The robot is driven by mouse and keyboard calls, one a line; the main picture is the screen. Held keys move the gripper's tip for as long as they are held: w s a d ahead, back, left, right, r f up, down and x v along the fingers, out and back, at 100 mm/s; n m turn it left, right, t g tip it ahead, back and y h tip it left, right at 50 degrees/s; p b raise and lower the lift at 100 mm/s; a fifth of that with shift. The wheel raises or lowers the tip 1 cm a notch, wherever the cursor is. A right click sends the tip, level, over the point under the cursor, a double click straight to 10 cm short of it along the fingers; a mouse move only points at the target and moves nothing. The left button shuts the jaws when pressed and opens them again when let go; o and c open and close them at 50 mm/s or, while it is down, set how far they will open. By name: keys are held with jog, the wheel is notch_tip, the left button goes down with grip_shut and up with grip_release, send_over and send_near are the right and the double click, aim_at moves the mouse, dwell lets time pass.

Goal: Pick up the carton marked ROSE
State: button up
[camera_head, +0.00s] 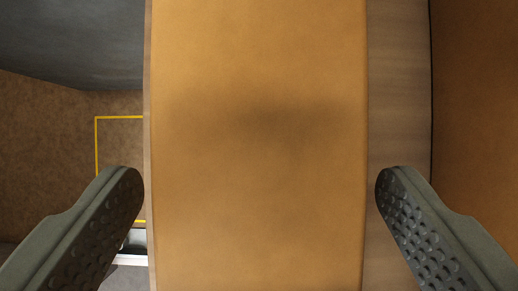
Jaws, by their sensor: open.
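A plain orange-brown surface (258,60), which looks like the face of a carton, fills the middle of the view from top to bottom. No word or marking shows on it, so I cannot tell whether it is the ROSE carton. A soft dark shadow lies across its middle. My gripper (258,178) is open and holds nothing. One finger shows left of this face and the other right of it. How far the fingertips are from the face in depth I cannot tell.
A wood-grain surface (398,80) runs along the right side of the face, with a thin strip at its left. Beyond a dark gap at the right is another brown surface (480,90). At the left are brown floor (45,130), a yellow line (97,145) and a dark grey area (70,40).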

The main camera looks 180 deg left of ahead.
jog(key=shift+x, duration=1.55)
jog(key=c, duration=1.2)
jog(key=shift+c, duration=1.3)
jog(key=shift+r, duration=0.15)
